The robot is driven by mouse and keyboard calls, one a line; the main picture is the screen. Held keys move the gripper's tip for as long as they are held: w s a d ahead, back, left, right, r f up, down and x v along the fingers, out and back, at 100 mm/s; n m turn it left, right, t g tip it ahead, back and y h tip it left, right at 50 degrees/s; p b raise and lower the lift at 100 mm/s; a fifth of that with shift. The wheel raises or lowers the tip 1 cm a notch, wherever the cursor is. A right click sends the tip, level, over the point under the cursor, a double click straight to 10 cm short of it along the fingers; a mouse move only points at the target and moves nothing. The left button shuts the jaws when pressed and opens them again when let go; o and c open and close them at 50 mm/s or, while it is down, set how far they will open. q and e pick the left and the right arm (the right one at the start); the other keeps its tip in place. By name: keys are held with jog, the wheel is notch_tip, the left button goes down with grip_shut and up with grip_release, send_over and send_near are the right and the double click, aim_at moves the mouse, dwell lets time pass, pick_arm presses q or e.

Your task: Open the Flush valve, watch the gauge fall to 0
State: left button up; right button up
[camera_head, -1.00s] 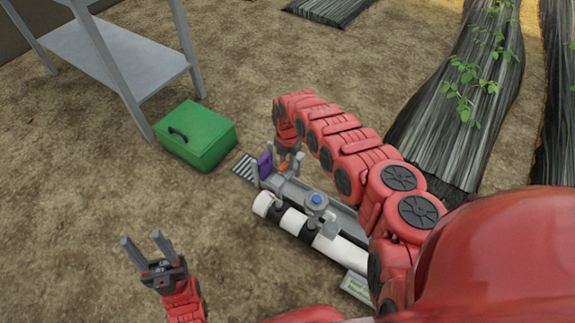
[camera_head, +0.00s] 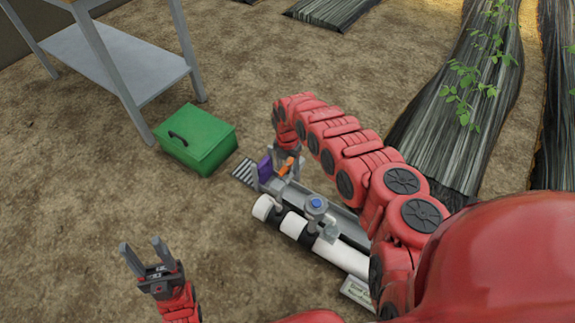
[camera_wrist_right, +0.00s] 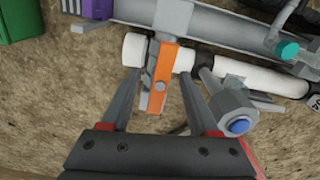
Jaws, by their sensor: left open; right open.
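An orange lever handle (camera_head: 286,167) stands at the far-left end of the skid's white pipe (camera_head: 344,254). I cannot read a label on it. In the right wrist view the orange handle (camera_wrist_right: 165,70) lies between the spread fingers of my right gripper (camera_wrist_right: 159,76), with a gap on each side. My right gripper (camera_head: 290,160) is open at the handle, partly hidden in the head view. My left gripper (camera_head: 141,246) is open and empty above the soil, away from the skid. No gauge dial or needle can be made out.
A grey fitting with a blue cap (camera_head: 315,204) stands on the pipe close to the handle, right of my right fingers in the wrist view (camera_wrist_right: 236,112). A purple block (camera_head: 265,166), green box (camera_head: 196,138) and grey table (camera_head: 118,62) are nearby. Open soil lies left.

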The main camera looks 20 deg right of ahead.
notch_tip(320, 180, up, 10)
jog(key=p, duration=0.7)
jog(key=shift+f, duration=0.25)
jog(key=shift+f, duration=0.1)
